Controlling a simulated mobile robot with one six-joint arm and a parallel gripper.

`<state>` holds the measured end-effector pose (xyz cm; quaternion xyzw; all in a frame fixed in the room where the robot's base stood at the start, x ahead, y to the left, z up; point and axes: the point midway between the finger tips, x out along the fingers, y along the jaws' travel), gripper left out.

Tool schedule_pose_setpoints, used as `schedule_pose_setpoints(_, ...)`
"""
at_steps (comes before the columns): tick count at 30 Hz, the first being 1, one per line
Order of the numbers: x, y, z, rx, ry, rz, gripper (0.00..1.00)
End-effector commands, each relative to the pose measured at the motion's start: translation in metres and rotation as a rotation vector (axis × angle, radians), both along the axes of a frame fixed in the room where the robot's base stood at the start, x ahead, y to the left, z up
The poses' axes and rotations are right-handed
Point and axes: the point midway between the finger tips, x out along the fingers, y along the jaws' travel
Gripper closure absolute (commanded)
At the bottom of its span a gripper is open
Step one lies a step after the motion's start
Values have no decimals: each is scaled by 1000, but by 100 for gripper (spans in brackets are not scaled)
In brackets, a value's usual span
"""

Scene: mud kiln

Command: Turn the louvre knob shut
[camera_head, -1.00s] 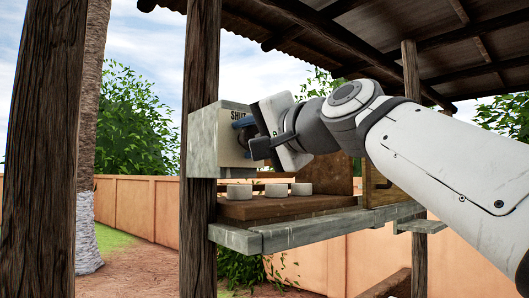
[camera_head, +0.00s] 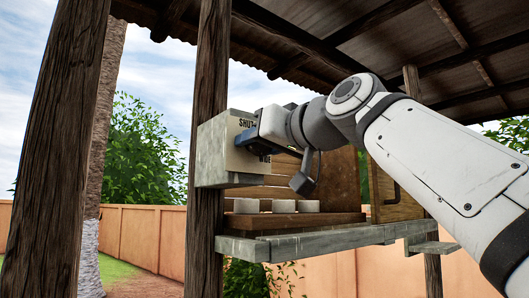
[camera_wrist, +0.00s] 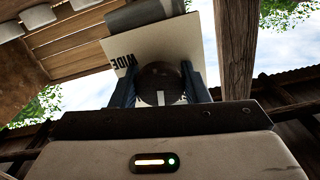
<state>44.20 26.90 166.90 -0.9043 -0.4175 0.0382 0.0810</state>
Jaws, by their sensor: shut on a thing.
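The louvre knob (camera_wrist: 158,78) is dark and round in the wrist view, with a pale mark on its near side. My gripper (camera_wrist: 160,90) has its two blue fingers on either side of it and is shut on it. The knob sits in front of a pale plate (camera_wrist: 185,45) lettered WIDE. In the head view the plate (camera_head: 240,163) is on a grey box and reads SHUT above and WIDE below. My gripper (camera_head: 246,138) reaches it from the right and hides the knob there. I cannot tell exactly where the knob points.
The grey box (camera_head: 208,150) is beside a wooden post (camera_head: 208,80). Below, white round pieces (camera_head: 283,206) stand on a brown slab over a stone ledge (camera_head: 320,242). Another post (camera_head: 60,150) rises at left. A corrugated roof with beams (camera_head: 350,35) is overhead.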

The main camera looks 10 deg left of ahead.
Motion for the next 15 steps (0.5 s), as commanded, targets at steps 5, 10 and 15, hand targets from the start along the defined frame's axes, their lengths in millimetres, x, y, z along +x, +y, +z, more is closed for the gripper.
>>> schedule_pose_setpoints(5,1,0,-2,-66,-75,-1,81)
schedule_pose_setpoints(10,0,-1,0,-104,-122,-1,81)
schedule_pose_setpoints(15,0,0,0,-123,-144,-1,81)
